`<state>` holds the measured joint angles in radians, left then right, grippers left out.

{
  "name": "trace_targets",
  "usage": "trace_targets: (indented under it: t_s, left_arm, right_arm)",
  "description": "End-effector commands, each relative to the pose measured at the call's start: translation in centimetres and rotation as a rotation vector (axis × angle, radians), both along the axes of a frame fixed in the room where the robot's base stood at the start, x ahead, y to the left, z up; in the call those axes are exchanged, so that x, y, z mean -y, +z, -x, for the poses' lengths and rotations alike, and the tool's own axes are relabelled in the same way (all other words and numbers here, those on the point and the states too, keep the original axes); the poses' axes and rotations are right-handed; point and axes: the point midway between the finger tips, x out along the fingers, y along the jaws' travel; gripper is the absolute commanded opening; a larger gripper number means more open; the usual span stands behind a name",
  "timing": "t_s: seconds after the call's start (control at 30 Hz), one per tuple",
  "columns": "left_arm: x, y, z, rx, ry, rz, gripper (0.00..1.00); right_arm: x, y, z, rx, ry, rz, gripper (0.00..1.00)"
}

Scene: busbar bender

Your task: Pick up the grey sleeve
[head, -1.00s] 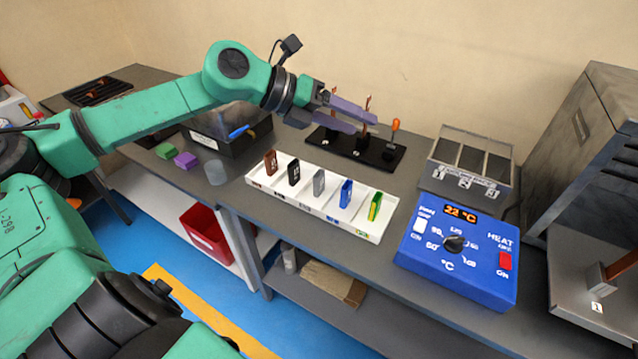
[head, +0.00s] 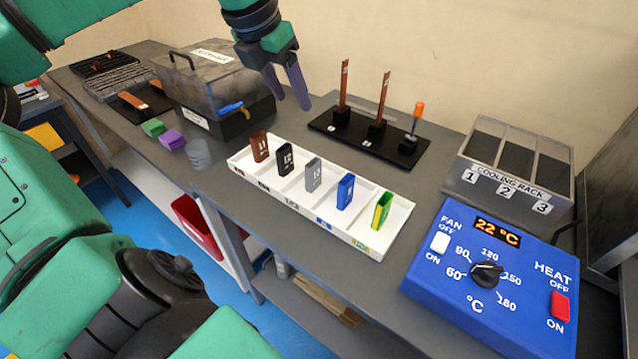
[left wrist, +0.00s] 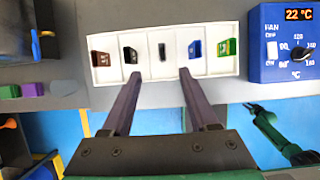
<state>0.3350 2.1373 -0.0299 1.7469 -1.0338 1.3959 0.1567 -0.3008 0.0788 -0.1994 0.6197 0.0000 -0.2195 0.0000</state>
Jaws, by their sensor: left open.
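The grey sleeve (head: 313,175) stands upright in the middle compartment of the white tray (head: 391,224), between a black sleeve (head: 285,158) and a blue sleeve (head: 345,191). My left gripper (head: 293,103) points down, open and empty, above and behind the tray, apart from the sleeves. In the left wrist view, the grey sleeve (left wrist: 162,51) lies beyond the open fingertips (left wrist: 160,74), roughly centred between them. It looks narrow and dark from there. My right gripper does not show clearly in either view.
A brown sleeve (head: 259,147) and a green-yellow sleeve (head: 382,211) share the tray. Behind it is a black stand (head: 362,147) with upright copper bars and an orange-handled tool. A cooling rack (head: 517,187) and blue heater box (head: 440,270) stand right; a lidded box (head: 200,85) stands left.

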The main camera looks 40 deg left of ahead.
Motion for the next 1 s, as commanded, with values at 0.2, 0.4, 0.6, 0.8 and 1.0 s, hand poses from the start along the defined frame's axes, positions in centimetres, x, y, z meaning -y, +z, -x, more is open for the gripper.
trace_targets:
  t_s: [0.2, 0.4, 0.6, 0.8, 1.0]
  left_arm:
    - [0.0, -8.1, -0.1, -0.001, -0.001, 0.002, 0.60]
    - [0.0, -10.3, -0.3, -0.001, -0.001, 0.003, 0.60]
    - [0.1, -14.1, -1.9, -0.006, -0.004, 0.004, 0.60]
    - [0.0, -17.7, -3.5, -0.003, -0.002, 0.004, 0.60]
    - [0.2, -20.7, -4.6, -0.007, -0.002, 0.003, 0.60]
  right_arm:
    - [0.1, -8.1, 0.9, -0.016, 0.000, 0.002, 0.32]
    - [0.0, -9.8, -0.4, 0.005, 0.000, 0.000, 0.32]
    - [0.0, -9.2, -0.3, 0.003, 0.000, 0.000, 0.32]
    - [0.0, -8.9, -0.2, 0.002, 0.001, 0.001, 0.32]
    - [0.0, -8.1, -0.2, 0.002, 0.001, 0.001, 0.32]
